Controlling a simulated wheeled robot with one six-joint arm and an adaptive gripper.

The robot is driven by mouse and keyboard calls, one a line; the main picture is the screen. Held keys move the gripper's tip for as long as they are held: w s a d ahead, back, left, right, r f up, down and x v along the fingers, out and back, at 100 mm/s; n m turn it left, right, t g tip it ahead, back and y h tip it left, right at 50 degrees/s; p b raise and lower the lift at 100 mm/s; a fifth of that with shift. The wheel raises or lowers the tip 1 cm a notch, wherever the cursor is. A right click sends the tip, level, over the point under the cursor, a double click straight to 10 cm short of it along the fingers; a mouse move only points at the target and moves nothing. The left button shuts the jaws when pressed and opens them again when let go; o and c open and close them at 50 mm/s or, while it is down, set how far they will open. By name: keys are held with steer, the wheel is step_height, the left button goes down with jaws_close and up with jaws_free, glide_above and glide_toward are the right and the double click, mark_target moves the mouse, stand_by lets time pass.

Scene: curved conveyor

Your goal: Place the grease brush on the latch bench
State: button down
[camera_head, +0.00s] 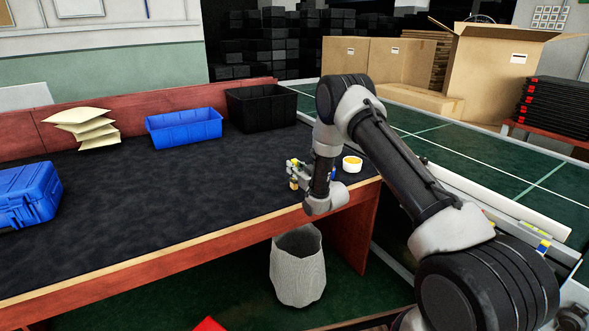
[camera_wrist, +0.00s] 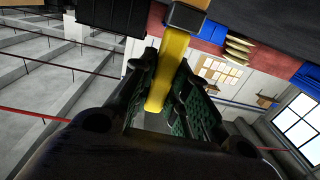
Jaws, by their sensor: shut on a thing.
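My gripper (camera_head: 298,168) is over the right front part of a long bench with a dark top (camera_head: 180,215) and red-brown wooden edges, likely the latch bench. It is small and partly hidden by my arm in the head view. In the wrist view my gripper (camera_wrist: 168,82) is shut on the grease brush (camera_wrist: 172,58). Its yellow handle lies between the two ribbed fingers, with a dark block at its far end. In the head view only a small yellowish part of the brush (camera_head: 294,184) shows. I cannot tell whether it touches the bench top.
A white bowl with orange contents (camera_head: 352,164) stands right of my gripper. A blue bin (camera_head: 184,130), a black bin (camera_head: 262,107), stacked pale packets (camera_head: 82,128) and a blue case (camera_head: 27,198) are on the bench. Its middle is clear. A grey basket (camera_head: 298,272) stands below the front edge.

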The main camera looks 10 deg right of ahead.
steer(key=shift+f, duration=0.15)
steer(key=c, duration=1.4)
jaws_free()
